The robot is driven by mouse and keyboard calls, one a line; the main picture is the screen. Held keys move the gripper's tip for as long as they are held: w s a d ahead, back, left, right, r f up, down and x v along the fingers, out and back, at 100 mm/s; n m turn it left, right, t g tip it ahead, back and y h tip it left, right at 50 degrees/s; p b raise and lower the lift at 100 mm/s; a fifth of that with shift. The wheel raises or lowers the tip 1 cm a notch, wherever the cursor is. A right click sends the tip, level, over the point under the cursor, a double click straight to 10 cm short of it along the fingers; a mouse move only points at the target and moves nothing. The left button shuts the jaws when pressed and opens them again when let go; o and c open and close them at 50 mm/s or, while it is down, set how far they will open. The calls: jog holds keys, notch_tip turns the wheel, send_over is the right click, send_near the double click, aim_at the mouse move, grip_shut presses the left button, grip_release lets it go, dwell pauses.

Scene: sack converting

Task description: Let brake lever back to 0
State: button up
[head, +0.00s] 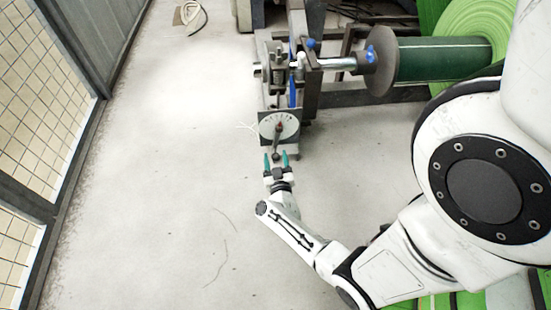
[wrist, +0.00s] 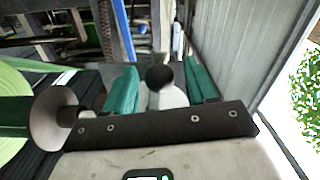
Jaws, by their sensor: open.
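The brake lever (head: 277,143) is a short dark lever with a round black knob (wrist: 159,77). It points down toward me from the hub of a pale round dial plate (head: 291,125) on the machine's near end. The dial's marks are too small to read. My gripper (head: 276,159) has two teal fingers, open, at the knob. In the wrist view my gripper (wrist: 162,85) has the knob between its fingers, with a gap on each side. I cannot tell how deep the knob sits between them.
A roll of green material (head: 465,45) on a dark green core (head: 425,60) stands at the upper right. Blue-knobbed machine parts (head: 310,43) are behind the dial. A mesh fence (head: 40,90) runs along the left.

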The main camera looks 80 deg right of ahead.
jog(key=shift+w+d, duration=0.2)
jog(key=shift+d, duration=0.35)
grip_shut()
dwell(0.4)
